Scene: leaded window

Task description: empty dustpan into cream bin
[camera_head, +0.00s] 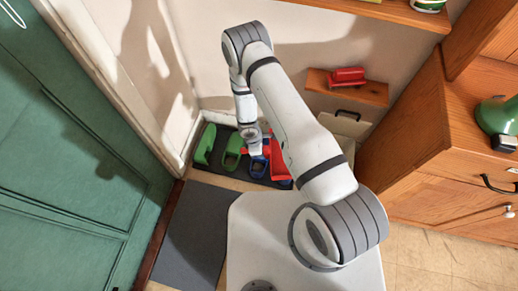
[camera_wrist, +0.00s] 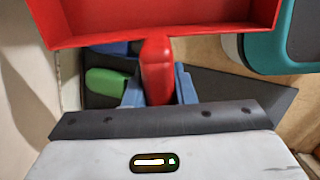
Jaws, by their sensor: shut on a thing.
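The red dustpan (camera_head: 279,163) is in my gripper (camera_head: 257,163), low over the dark tray by the wall in the head view. In the wrist view the blue fingers of my gripper (camera_wrist: 158,88) are shut on either side of its red handle (camera_wrist: 157,70). The pan (camera_wrist: 165,36) spreads across the top of that view. Its visible inside is plain red; the rest is cut off, so I cannot tell what it holds. A cream box (camera_head: 340,125), apparently the bin, stands right of the arm below a small shelf, partly hidden by the arm.
Green clogs (camera_head: 206,144) stand on the dark tray beside the dustpan. A red object (camera_head: 347,75) lies on the small wooden shelf (camera_head: 322,82). A wooden cabinet (camera_head: 420,150) stands right, a green door (camera_head: 70,150) left. A grey mat (camera_head: 200,235) lies on the floor.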

